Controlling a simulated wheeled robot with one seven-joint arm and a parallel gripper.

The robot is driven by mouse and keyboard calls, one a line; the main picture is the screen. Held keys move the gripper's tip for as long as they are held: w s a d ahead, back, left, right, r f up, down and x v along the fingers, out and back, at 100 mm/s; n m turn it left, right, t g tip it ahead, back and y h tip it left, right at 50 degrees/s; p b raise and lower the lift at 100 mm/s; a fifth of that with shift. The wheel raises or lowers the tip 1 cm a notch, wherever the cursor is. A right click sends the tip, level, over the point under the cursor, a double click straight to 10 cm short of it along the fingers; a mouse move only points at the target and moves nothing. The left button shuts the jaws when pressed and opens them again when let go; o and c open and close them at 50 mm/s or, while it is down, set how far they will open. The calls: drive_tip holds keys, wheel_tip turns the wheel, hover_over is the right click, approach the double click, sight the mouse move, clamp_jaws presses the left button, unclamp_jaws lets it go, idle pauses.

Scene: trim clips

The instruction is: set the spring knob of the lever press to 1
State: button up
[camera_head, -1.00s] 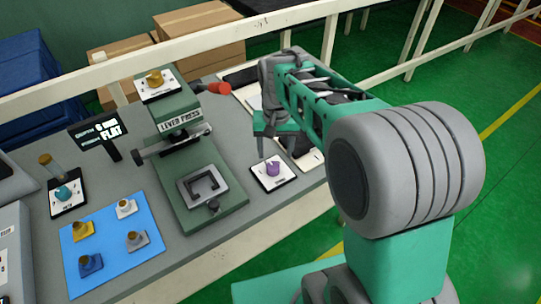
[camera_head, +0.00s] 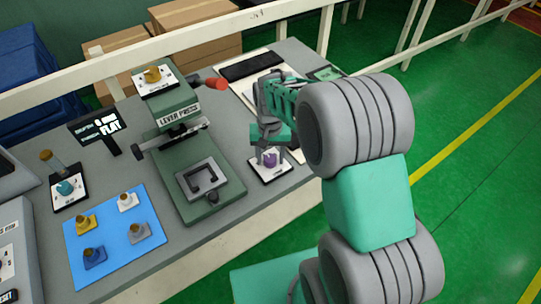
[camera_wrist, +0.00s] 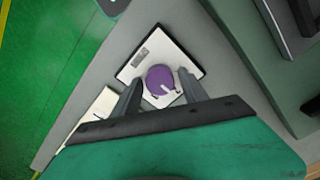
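The lever press (camera_head: 190,150) is green and stands on the grey bench. A purple knob (camera_head: 270,159) sits on a white, dark-edged plate (camera_head: 282,171) to the right of the press base. In the wrist view the purple knob (camera_wrist: 160,80) has a pale pointer mark toward its lower right; the plate's markings are too small to read. My gripper (camera_head: 267,155) is above this plate. In the wrist view its fingers (camera_wrist: 160,90) are apart, one on each side of the knob, with gaps visible. A yellow knob (camera_head: 152,75) is on a plate atop the press. Which knob is named spring is not legible.
A red-ended lever (camera_head: 216,84) sticks out from the press. A small display (camera_head: 96,133), a teal knob (camera_head: 65,187) and a blue mat (camera_head: 112,250) with several clips lie left. A white rail runs behind the bench.

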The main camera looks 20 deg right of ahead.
clamp_jaws()
idle(0.3)
drive_tip(key=shift+n, duration=0.3)
drive_tip(key=n+b, duration=0.1)
drive_tip(key=n, duration=0.5)
drive_tip(key=shift+b, duration=0.4)
drive_tip(key=n+b, duration=0.1)
drive_tip(key=n, duration=0.4)
drive_tip(key=shift+n, duration=0.3)
drive_tip(key=shift+o, duration=1.1)
unclamp_jaws()
